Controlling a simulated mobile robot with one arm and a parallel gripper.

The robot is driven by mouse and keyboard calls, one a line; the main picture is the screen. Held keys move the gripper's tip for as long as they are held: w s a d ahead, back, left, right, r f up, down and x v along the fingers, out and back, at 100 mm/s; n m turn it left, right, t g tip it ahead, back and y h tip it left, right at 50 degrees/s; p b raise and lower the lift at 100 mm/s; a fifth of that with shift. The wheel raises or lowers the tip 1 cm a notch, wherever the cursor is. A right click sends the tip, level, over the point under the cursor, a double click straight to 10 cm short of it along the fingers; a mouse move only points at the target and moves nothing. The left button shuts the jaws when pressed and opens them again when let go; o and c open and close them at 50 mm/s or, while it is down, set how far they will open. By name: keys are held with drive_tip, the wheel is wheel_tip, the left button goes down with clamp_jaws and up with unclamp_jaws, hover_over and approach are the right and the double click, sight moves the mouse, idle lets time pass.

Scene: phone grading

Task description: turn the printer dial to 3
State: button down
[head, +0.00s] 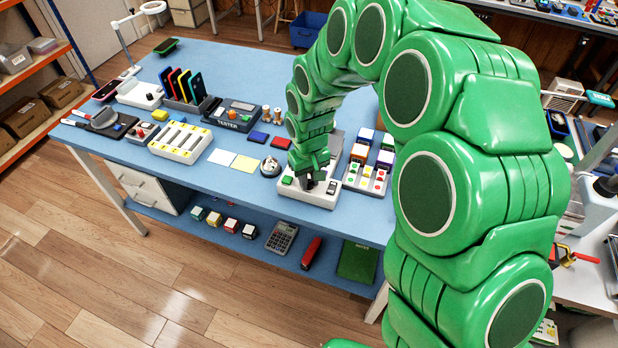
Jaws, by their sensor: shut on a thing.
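The printer appears to be the white box (318,198) near the front edge of the blue table, with a green part on its left and a dark part on its right. My gripper (311,181) points down over the middle of this box, at its front face. It is shut on the dial there, which my fingers mostly hide. The dial's marks and pointer are too small and covered to read.
Right of the printer stands a white tray (351,184) with coloured dots, with small coloured boxes (385,160) behind it. A round silver-topped item (270,166) sits close on the left. A yellow sheet (245,163) lies further left. The tester (233,114) stands behind.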

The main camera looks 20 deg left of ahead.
sight(309, 182)
drive_tip(key=shift+n, duration=0.6)
drive_tip(key=c, duration=0.9)
unclamp_jaws()
drive_tip(key=shift+c, duration=0.2)
drive_tip(key=shift+r, duration=3.9)
